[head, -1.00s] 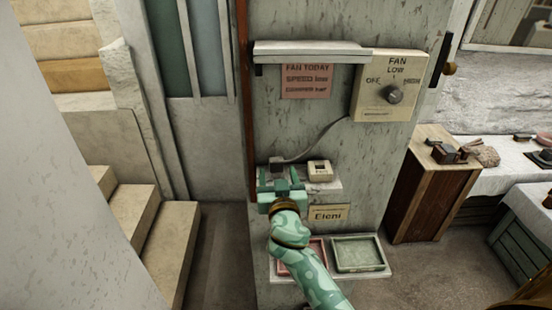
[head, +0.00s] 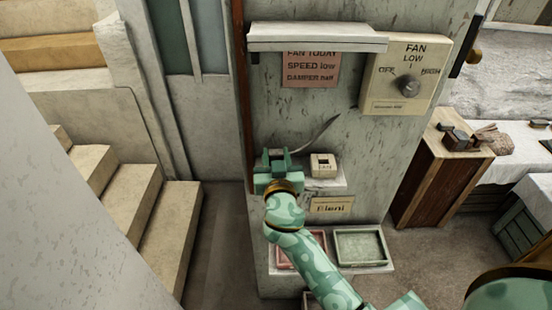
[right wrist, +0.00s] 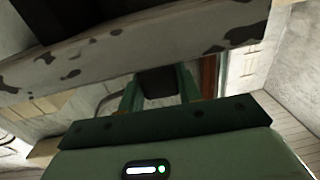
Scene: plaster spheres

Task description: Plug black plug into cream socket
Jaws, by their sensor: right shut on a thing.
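The cream socket (head: 323,166), a small block with a dark opening and a FAN label, sits on a narrow ledge (head: 326,184) of the panel. My right gripper (head: 277,157) is just left of the socket and apart from it. In the right wrist view its two green fingers are closed on the dark body of the black plug (right wrist: 158,84). In the head view the fingers mostly hide the plug. A grey cord (head: 318,135) curves up and right from behind the gripper. My left gripper is not in view.
A pale shelf (head: 316,38) juts out above, with a pink note and a fan dial box (head: 403,75) near it. Below the ledge are an Eleni label (head: 331,207), a red tray (head: 300,250) and a green tray (head: 360,247). A wooden cabinet (head: 440,180) stands right.

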